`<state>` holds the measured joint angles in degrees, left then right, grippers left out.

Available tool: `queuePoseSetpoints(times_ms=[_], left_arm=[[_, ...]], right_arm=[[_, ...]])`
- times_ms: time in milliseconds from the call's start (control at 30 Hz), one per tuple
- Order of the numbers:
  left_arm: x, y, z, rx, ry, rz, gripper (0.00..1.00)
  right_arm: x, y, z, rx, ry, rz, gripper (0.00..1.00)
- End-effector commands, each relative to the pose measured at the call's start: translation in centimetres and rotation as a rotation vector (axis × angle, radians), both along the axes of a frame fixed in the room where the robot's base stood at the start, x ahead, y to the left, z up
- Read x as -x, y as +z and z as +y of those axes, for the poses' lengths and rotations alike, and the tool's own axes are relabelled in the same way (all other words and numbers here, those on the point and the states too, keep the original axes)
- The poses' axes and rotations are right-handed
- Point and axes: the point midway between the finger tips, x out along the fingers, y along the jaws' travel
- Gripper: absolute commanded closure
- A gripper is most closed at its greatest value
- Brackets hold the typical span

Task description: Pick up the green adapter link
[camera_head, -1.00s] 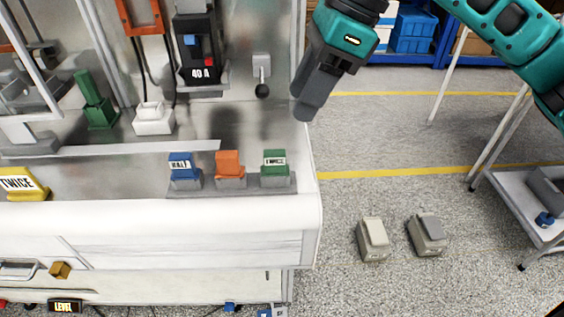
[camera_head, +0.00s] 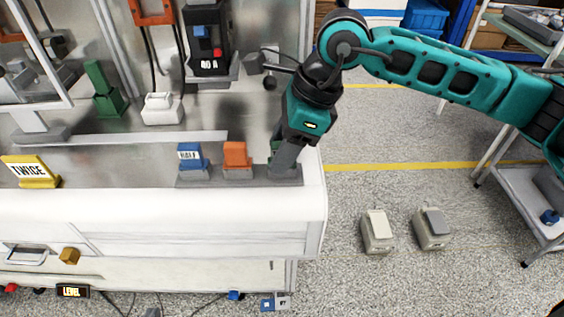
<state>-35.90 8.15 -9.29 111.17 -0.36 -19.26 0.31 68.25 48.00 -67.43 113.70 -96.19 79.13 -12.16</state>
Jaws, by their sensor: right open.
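The green adapter link (camera_head: 274,148) sits at the right end of a grey rack (camera_head: 225,180) near the bench's front right corner. Only a sliver of it shows; my right gripper hides the rest. My right gripper (camera_head: 284,168) points down over that slot, with its fingers at the link. The gripper is open, and I cannot tell whether the fingers touch the link. A blue link (camera_head: 190,156) labelled HALF and an orange link (camera_head: 236,155) stand to its left in the same rack. My left gripper is not in view.
A black 40 A breaker (camera_head: 207,48) stands behind the rack. A white block (camera_head: 161,108), a green upright piece (camera_head: 107,95) and a yellow TWICE sign (camera_head: 30,171) are further left. Two pedals (camera_head: 377,231) lie on the floor, right of the bench.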

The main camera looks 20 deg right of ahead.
Motion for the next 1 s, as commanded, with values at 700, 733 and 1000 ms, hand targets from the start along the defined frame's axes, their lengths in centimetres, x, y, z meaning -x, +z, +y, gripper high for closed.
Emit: queuePoseSetpoints(times_ms=[700,733,1000], left_arm=[[-0.14,0.08,0.0,0.0,-0.001,-0.003,1.0],[-0.15,0.08,0.0,0.0,-0.001,-0.003,1.0],[-0.15,0.09,-0.02,-0.001,-0.001,-0.003,1.0]], right_arm=[[-0.02,-0.06,0.02,0.0,0.0,-0.001,0.98],[-0.02,-0.06,0.02,0.0,0.0,-0.001,1.0],[-0.03,-0.01,0.03,-0.001,0.0,-0.001,1.0]])
